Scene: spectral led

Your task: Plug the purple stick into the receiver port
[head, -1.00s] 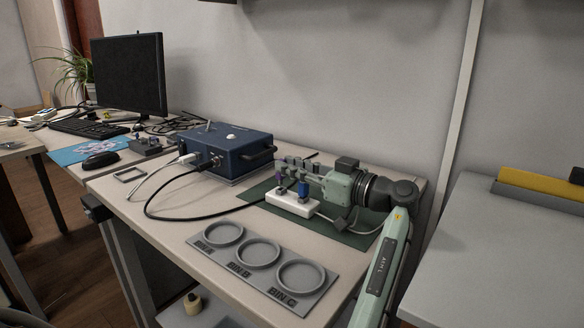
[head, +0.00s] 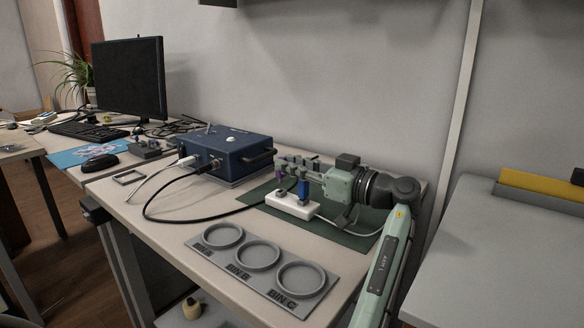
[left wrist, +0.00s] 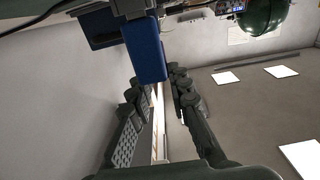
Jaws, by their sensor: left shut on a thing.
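In the head view my left gripper (head: 285,165) is level above a white block (head: 291,205) on the green mat. It is shut on the purple stick (head: 279,172), which shows as a small purple patch by the fingertips. The fingers hide most of the stick. A blue stick (head: 304,188) stands upright at the block, just below the fingers. I cannot tell which socket is the receiver port. My right gripper is not in view.
A dark blue box (head: 226,153) with cables stands left of the gripper. A grey tray (head: 237,279) with three round bins lies in front. A small grey device (head: 149,149), a mouse (head: 100,162) and a monitor (head: 129,76) are farther left.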

